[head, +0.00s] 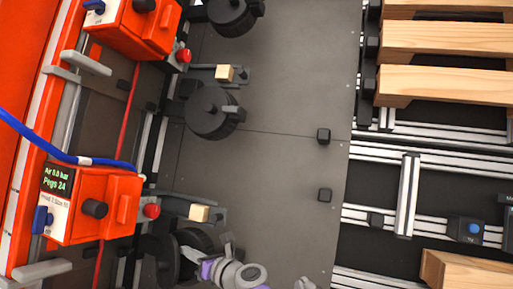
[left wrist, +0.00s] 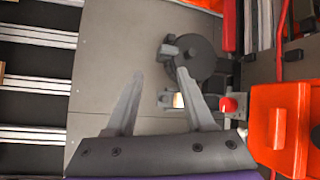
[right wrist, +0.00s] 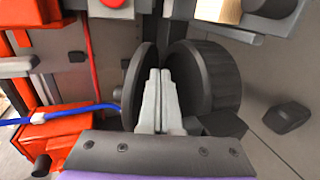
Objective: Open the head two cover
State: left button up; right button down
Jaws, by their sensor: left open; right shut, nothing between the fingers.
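Head two is the orange box (head: 92,205) with a lit display at lower left in the head view. Below it are a thin black disc, the cover (head: 160,258), and a thick black drum (head: 196,240). In the right wrist view the cover (right wrist: 140,78) stands on edge, swung away from the drum (right wrist: 213,78) with a gap between. My right gripper (right wrist: 160,72) is shut and empty, its fingers in that gap; whether they touch the cover is unclear. It also shows in the head view (head: 205,264). My left gripper (left wrist: 160,73) is open and empty over the grey plate.
Another black drum (head: 210,112) sits higher on the plate (head: 280,90). Cream blocks (head: 199,213) and red knobs (head: 151,211) stick out beside the heads. A blue hose (head: 50,150) crosses at left. Wooden slats (head: 440,38) lie at right. The middle of the plate is mostly clear.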

aim_at(172, 261)
jog(key=shift+s+a, duration=0.1)
jog(key=shift+s+a+r, duration=0.55)
jog(key=shift+s+a, duration=0.15)
jog(key=shift+a, duration=0.1)
jog(key=shift+s+a+r, duration=0.25)
jog(key=shift+s+a, duration=0.05)
jog(key=shift+a, duration=0.2)
jog(key=shift+s+a+r, duration=0.2)
jog(key=shift+s+a, duration=0.05)
jog(key=shift+a, duration=0.35)
jog(key=shift+s+a+r, duration=0.2)
jog(key=shift+a, duration=0.35)
jog(key=shift+s+a+r, duration=0.15)
jog(key=shift+a+r, duration=0.05)
jog(key=shift+a, duration=0.5)
